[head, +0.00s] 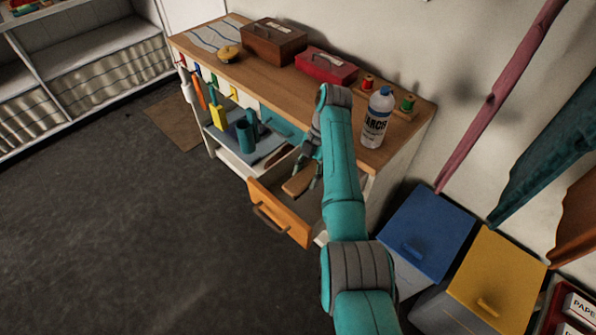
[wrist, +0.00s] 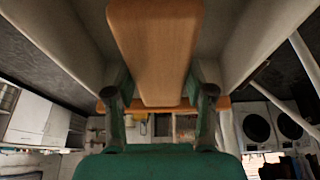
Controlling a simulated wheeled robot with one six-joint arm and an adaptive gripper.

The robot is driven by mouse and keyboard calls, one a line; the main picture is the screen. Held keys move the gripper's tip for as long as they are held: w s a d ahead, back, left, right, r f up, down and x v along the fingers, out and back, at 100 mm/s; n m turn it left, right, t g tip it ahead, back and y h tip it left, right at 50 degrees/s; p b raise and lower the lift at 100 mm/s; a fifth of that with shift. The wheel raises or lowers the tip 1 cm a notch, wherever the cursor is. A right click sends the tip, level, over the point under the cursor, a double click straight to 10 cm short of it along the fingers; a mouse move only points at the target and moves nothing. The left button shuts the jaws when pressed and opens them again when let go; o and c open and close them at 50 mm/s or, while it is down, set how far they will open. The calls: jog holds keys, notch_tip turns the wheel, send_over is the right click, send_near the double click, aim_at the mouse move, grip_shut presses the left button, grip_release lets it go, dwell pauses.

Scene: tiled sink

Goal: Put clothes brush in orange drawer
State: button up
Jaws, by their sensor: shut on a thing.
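The orange drawer (head: 279,214) is pulled open from the front of the wooden-topped cabinet, with a dark handle on its face. My gripper (head: 303,181) is at the open drawer and is shut on the clothes brush (head: 297,184), a tan wooden piece. In the wrist view the brush (wrist: 155,50) fills the upper middle, between the two fingers of my gripper (wrist: 160,95). Pale drawer walls show on both sides of it there. Whether the brush touches the drawer floor cannot be told. My arm hides part of the drawer's right side.
The cabinet top (head: 290,85) holds a starch bottle (head: 378,117), a red box (head: 326,67), a brown box (head: 274,41) and thread spools. A blue bin (head: 428,233) and a yellow bin (head: 495,280) stand to the right. The floor at left is clear.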

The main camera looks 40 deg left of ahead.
jog(key=shift+d+f, duration=0.1)
jog(key=shift+d, duration=0.05)
jog(key=shift+f, duration=0.6)
jog(key=o, duration=1.2)
jog(key=shift+r, duration=0.15)
